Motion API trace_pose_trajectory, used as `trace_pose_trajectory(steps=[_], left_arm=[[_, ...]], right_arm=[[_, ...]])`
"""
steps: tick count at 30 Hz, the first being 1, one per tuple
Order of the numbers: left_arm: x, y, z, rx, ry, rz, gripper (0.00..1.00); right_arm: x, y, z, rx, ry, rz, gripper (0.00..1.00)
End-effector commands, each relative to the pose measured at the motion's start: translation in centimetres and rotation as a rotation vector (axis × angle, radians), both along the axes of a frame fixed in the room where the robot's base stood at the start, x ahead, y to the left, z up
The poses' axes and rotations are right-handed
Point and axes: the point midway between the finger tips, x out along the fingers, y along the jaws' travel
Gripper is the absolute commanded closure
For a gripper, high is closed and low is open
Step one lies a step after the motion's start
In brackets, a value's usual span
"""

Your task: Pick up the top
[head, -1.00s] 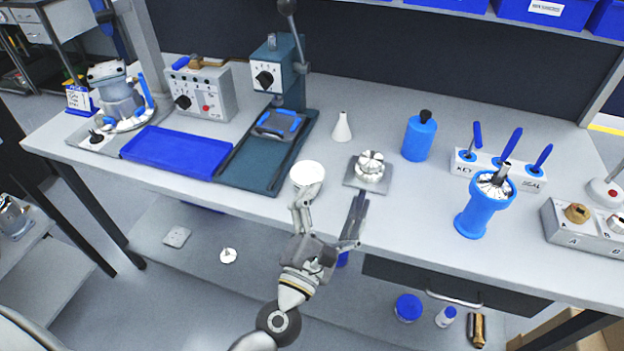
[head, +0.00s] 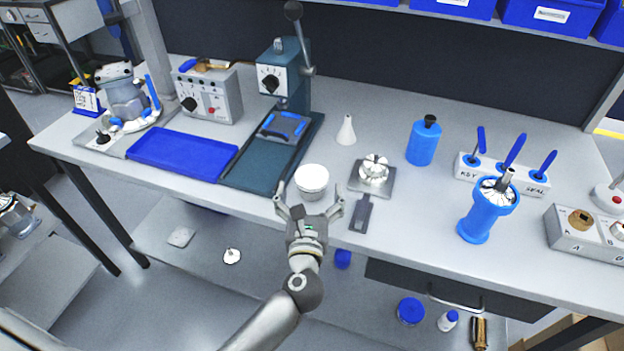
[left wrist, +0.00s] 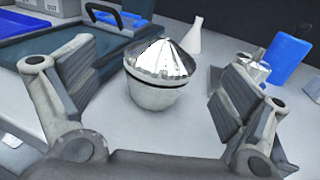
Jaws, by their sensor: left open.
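A round pale-silver part (head: 312,180) stands upright on the bench near the front edge. In the left wrist view its shiny, ridged conical upper part (left wrist: 160,60) sits on a rounded, cup-like lower body (left wrist: 155,95), with a dark line between them. I take this conical part to be the top, but cannot be sure. My left gripper (head: 309,198) is open and empty in front of the part, with one finger toward each side. In the left wrist view the part shows between and beyond the fingers, apart from both. My right gripper is out of view.
A square plate with a dark handle carries a finned metal part (head: 374,167) just right of the gripper. A white cone (head: 346,130) and a blue bottle (head: 423,141) stand behind. A press (head: 285,80) and blue tray (head: 182,154) are left; a blue holder (head: 487,212) is right.

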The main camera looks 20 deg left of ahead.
Motion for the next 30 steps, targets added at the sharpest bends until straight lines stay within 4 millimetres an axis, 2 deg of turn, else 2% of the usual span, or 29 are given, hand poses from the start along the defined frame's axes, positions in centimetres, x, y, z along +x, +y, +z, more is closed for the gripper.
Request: trace_pose_trajectory(steps=[12,21,30], left_arm=[[4.6,1.0,-0.5,0.002,-0.001,0.000,0.04],[4.9,1.1,-0.6,0.001,-0.001,0.000,0.05],[4.8,1.1,-0.6,0.001,-0.001,0.000,0.44]], right_arm=[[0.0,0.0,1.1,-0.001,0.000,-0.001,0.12],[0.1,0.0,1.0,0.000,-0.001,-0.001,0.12],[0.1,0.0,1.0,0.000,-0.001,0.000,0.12]])
